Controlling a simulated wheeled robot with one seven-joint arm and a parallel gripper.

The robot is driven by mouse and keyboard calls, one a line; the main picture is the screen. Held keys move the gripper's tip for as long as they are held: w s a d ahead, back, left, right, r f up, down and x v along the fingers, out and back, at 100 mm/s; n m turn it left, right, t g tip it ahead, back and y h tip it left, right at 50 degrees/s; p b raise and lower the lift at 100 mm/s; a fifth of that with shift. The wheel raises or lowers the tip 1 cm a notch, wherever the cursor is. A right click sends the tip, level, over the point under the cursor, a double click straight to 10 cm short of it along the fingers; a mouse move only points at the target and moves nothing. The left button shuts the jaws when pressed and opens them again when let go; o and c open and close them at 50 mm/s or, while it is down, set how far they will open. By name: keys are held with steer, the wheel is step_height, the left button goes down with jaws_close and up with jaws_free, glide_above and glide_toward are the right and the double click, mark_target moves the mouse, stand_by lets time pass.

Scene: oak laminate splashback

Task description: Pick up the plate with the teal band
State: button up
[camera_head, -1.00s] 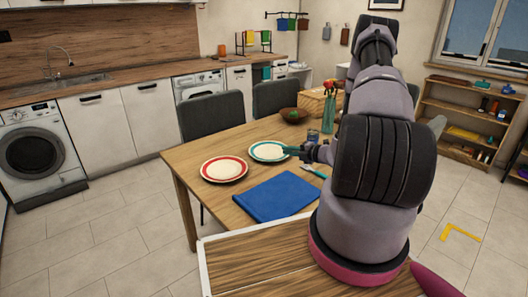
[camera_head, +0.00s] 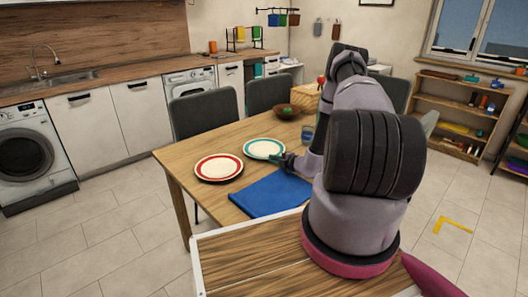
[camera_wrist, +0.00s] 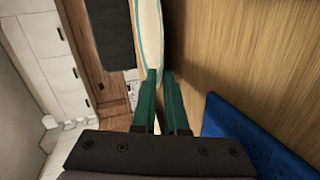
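The plate with the teal band (camera_head: 264,149) lies on the wooden table, beside the red-banded plate. It is cream with a thin teal ring. In the wrist view the plate (camera_wrist: 149,35) shows at a steep slant beyond the fingertips. My gripper (camera_head: 287,160) is at the plate's near right edge, low over the table. In the wrist view my gripper's green fingers (camera_wrist: 160,74) stand a narrow gap apart, with the plate's rim at or between the tips. Contact of both fingers with the rim cannot be made out. The plate looks flat on the table.
The red-banded plate (camera_head: 219,167) is to the left. A blue cloth (camera_head: 270,193) lies in front, near my gripper. Dark chairs (camera_head: 203,113) line the far side.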

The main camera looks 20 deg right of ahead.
steer(key=shift+x, duration=1)
steer(key=shift+d, duration=0.1)
jaws_close()
steer(key=shift+r, duration=0.1)
stand_by(0.6)
